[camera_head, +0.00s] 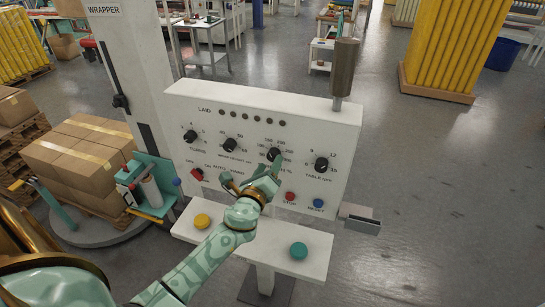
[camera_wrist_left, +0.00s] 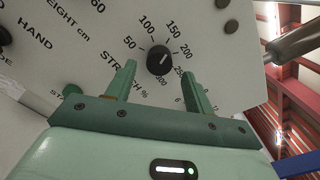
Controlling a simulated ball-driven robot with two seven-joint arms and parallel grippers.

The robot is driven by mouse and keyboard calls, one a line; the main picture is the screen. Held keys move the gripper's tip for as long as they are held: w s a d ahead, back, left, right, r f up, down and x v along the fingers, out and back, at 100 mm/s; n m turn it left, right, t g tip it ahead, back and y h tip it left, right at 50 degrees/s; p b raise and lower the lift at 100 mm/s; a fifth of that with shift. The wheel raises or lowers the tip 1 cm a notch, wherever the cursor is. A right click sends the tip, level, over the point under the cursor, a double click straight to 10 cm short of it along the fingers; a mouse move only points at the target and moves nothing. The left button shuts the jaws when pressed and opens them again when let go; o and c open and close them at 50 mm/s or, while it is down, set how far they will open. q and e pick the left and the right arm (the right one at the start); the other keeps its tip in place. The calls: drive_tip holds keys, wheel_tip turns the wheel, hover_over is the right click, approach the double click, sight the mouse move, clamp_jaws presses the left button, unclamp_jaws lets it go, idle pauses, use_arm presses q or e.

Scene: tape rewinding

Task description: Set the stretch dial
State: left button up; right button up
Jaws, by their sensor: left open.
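The stretch dial (camera_wrist_left: 160,60) is a round black knob with a white mark, ringed by printed percent numbers. It is on the white control panel (camera_head: 190,110), where the dial (camera_head: 273,155) shows just beyond my left gripper (camera_head: 253,172). In the left wrist view, my left gripper (camera_wrist_left: 158,80) is open, with one finger on each side of the dial's lower part. The dial's white mark seems to point to the upper right, toward the higher numbers. I cannot tell whether either finger touches the knob. My right gripper is not in view.
Other black dials sit beside it, including the table dial (camera_head: 321,164) and height dial (camera_head: 230,144). A red selector (camera_head: 197,174), red button (camera_head: 290,196) and blue button (camera_head: 318,202) are close below. Yellow (camera_head: 202,220) and green (camera_head: 299,250) buttons sit on the lower shelf.

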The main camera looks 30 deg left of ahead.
sight(272, 158)
use_arm(q)
drive_tip(key=x, duration=0.2)
drive_tip(key=shift+w+a, duration=0.2)
drive_tip(key=shift+w, duration=0.65)
drive_tip(key=shift+c, duration=0.3)
drive_tip(key=shift+s, duration=0.1)
drive_tip(key=c, duration=0.9)
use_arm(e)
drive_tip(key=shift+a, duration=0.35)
